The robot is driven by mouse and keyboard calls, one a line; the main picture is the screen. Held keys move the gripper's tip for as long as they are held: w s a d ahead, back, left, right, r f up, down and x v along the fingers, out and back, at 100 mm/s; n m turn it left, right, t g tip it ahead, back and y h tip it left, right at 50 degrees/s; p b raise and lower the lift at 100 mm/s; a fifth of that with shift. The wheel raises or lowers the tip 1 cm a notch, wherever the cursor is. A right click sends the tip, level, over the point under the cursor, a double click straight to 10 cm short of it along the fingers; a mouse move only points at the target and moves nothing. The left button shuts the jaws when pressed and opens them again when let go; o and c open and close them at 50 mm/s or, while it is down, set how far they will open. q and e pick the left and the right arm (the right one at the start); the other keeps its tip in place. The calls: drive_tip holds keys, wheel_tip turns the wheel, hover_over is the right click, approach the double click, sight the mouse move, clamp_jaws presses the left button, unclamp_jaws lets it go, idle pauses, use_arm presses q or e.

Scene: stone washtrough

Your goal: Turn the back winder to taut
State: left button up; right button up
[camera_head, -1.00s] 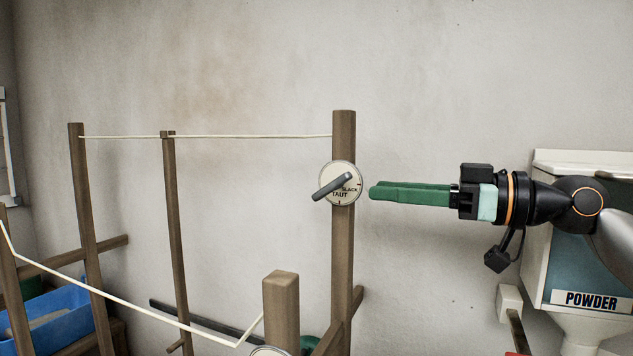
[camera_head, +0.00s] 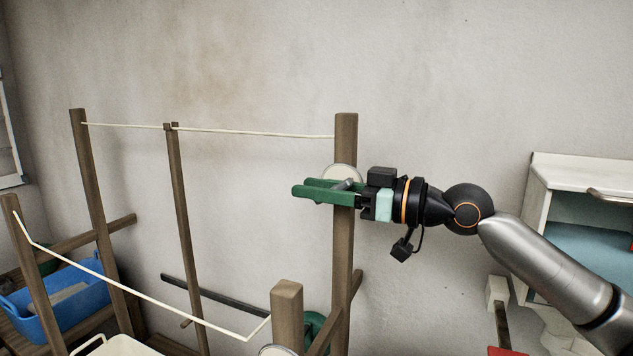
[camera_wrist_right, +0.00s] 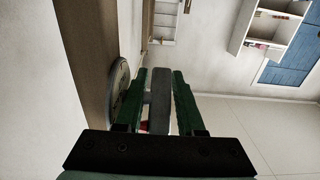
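The back winder (camera_head: 342,172) is a pale round dial on the back wooden post (camera_head: 345,240). My right gripper (camera_head: 298,188) is in front of it, its green fingers across the post and hiding most of the dial and its lettering. In the right wrist view the winder's grey handle (camera_wrist_right: 159,100) stands between the two fingers (camera_wrist_right: 160,78), with thin gaps showing beside it, so the gripper looks open around it. The dial shows edge-on (camera_wrist_right: 119,90) to the left. A pale line (camera_head: 230,131) runs to the top of the back post. My left gripper is out of view.
A nearer post (camera_head: 287,315) carries a second dial (camera_head: 277,351) at the bottom edge, with its own sagging line (camera_head: 130,293). A blue crate (camera_head: 60,313) is at lower left. A white and teal cabinet (camera_head: 578,170) stands at right. The wall is close behind.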

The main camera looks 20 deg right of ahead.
clamp_jaws()
idle(0.5)
drive_tip(key=shift+r+g+h+p, duration=0.1)
drive_tip(key=shift+g+h+p, duration=0.35)
drive_tip(key=shift+p, duration=0.5)
drive_tip(key=shift+f+g+h, duration=0.25)
drive_tip(key=shift+g+h, duration=0.2)
drive_tip(key=shift+g, duration=0.2)
drive_tip(key=shift+s+d+f+g+h, duration=0.1)
drive_tip(key=shift+f+g+h, duration=0.2)
drive_tip(key=shift+g+h, duration=0.4)
drive_tip(key=shift+s+d+f+g+h, duration=0.1)
drive_tip(key=shift+f+g+h, duration=0.15)
drive_tip(key=shift+g+h, duration=0.45)
